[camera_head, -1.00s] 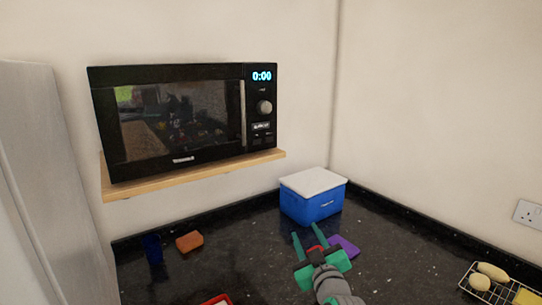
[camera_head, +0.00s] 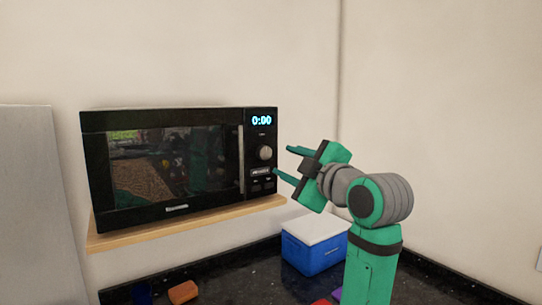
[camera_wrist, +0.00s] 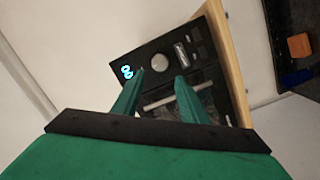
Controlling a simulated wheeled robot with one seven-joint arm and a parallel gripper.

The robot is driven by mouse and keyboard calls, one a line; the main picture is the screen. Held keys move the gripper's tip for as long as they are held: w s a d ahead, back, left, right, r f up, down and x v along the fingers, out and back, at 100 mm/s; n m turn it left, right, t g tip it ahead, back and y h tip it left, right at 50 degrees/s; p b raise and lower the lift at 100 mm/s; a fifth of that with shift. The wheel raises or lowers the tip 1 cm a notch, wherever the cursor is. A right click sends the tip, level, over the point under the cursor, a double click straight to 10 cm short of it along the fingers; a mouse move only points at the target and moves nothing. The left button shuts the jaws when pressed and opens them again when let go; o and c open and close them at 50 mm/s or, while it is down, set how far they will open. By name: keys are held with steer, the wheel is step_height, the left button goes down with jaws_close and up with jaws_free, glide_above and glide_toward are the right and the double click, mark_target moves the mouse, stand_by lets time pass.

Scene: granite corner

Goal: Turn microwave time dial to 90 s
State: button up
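The black microwave (camera_head: 160,200) sits on a wooden shelf, its door shut and its display (camera_head: 261,120) reading 0:00. The round grey time dial (camera_head: 265,153) is on the panel below the display. The dial also shows in the wrist view (camera_wrist: 160,62), just beyond and between the fingertips. My gripper (camera_head: 282,160) is open and empty, its green fingers pointing left toward the control panel, to the right of the dial. In the wrist view my gripper (camera_wrist: 160,82) shows its two fingers spread apart. I cannot tell the exact gap to the dial, but no contact shows.
The wooden shelf (camera_head: 180,226) juts out under the microwave. A blue box with a white lid (camera_head: 314,255) stands on the dark counter (camera_head: 235,277) below. An orange block (camera_head: 183,292) lies at the lower left. The wall right of the microwave is bare.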

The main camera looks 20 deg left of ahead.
mark_target(266, 154)
steer(key=x, duration=1)
steer(key=shift+w+f, duration=0.1)
steer(key=shift+a, duration=0.25)
steer(key=shift+c, duration=0.6)
steer(key=shift+d, duration=0.15)
steer(key=c, duration=0.6)
